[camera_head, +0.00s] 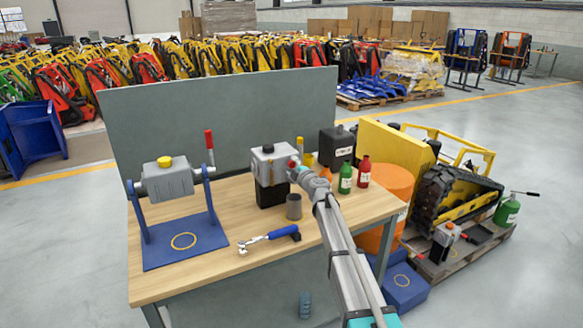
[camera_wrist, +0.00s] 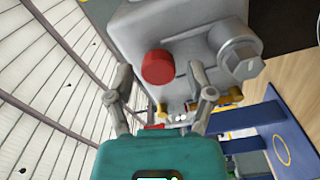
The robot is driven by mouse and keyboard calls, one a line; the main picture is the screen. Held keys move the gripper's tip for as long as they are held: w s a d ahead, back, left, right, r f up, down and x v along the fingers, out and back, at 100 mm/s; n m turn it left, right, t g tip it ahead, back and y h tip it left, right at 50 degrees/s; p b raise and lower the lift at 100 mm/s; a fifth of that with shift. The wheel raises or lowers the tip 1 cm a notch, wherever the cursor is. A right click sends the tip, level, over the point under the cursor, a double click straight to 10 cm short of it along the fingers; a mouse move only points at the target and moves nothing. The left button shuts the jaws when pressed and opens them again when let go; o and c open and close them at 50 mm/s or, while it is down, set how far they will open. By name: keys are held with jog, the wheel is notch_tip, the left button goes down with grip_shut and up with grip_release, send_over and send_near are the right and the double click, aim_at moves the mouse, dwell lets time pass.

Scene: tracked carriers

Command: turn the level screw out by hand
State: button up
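A grey gearbox housing (camera_head: 268,163) stands on a black block (camera_head: 271,193) on the workbench. In the wrist view the housing (camera_wrist: 185,25) fills the upper middle. A red round plug (camera_wrist: 157,67) sticks out of its face, with a grey hex-ended boss (camera_wrist: 240,60) to the right. No label shows which is the level screw. My gripper (camera_wrist: 160,76) is open, one finger on either side of the red plug, with gaps visible between fingers and plug. In the head view my gripper (camera_head: 297,173) is at the housing's right side, partly hiding the plug.
On the workbench (camera_head: 215,265), a blue-handled wrench (camera_head: 282,233) lies in front and a grey cup (camera_head: 294,207) stands near the block. A second gearbox (camera_head: 166,180) hangs in a blue stand at left. Green (camera_head: 345,180) and red (camera_head: 364,173) bottles stand right of my arm.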

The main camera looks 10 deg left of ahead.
dwell(0.4)
jog(key=m, duration=0.7)
jog(key=shift+d, duration=0.1)
jog(key=shift+m, duration=1.4)
jog(key=shift+m, duration=0.6)
jog(key=m, duration=0.3)
jog(key=shift+m, duration=0.4)
jog(key=m, duration=0.4)
jog(key=shift+m, duration=0.4)
